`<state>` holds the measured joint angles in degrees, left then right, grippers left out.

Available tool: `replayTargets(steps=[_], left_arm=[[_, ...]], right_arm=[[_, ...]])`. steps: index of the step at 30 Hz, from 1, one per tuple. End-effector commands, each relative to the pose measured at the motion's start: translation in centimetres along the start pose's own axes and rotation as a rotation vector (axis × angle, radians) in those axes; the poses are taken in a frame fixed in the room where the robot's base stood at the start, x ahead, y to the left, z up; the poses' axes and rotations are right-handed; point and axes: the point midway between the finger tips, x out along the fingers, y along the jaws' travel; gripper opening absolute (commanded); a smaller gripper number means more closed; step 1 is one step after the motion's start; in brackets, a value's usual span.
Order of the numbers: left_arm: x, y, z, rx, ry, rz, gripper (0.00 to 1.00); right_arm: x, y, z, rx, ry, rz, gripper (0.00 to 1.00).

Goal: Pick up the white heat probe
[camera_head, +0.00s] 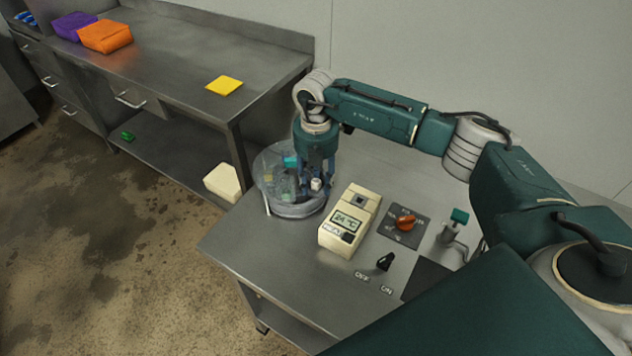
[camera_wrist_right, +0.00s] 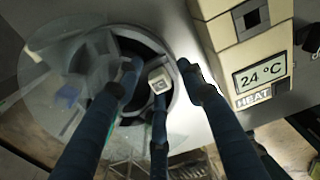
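The white heat probe (camera_head: 316,184) is a small white block at the round retort vessel (camera_head: 300,211). It also shows in the right wrist view (camera_wrist_right: 158,80) against the vessel's dark opening. My right gripper (camera_head: 315,178) points down over the vessel. In the wrist view its fingers (camera_wrist_right: 160,74) are spread around the probe. Gaps show between the probe and the two side fingers. The third finger is close below the probe; I cannot tell whether it touches. My left gripper is not in view.
A beige heater unit (camera_head: 349,221) reading 24 °C stands right of the vessel. A transparent lid (camera_head: 268,168) is tilted at the vessel's left. An orange knob (camera_head: 405,222), black switch (camera_head: 385,261) and green-handled valve (camera_head: 459,216) are farther right. The left bench (camera_head: 180,70) has free room.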

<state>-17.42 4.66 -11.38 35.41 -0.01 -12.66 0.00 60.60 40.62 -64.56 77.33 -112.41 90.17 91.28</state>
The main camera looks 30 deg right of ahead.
Motion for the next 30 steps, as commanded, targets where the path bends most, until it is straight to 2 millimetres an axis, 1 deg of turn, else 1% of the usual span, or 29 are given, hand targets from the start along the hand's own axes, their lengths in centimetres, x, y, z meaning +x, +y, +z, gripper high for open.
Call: replayTargets(steps=[6,7,8,9,11,12,13,23,26,30], left_arm=[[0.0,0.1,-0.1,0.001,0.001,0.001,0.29],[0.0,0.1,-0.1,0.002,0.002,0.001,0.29],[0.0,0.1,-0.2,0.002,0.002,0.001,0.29],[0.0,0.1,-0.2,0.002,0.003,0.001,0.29],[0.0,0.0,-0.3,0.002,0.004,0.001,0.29],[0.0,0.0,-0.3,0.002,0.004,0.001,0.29],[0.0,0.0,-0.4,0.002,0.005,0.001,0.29],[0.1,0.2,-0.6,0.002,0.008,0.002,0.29],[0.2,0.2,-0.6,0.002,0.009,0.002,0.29],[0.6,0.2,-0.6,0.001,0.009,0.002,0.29]], right_arm=[[0.2,0.0,0.0,0.000,-0.001,0.002,0.39],[0.2,0.0,0.0,0.000,-0.001,0.001,0.35],[0.1,0.0,0.0,0.000,-0.001,0.001,0.29],[0.1,0.0,0.0,0.000,-0.001,0.001,0.21],[0.1,0.0,0.0,0.000,-0.001,0.001,0.09],[0.1,0.0,0.0,0.000,-0.001,0.001,0.01],[0.1,0.0,0.0,0.000,-0.001,0.001,0.00],[0.0,0.1,0.1,0.000,-0.001,0.002,0.00],[-0.5,0.1,0.1,0.001,-0.002,0.003,0.00],[-2.0,0.1,0.1,0.001,-0.003,0.005,0.00]])
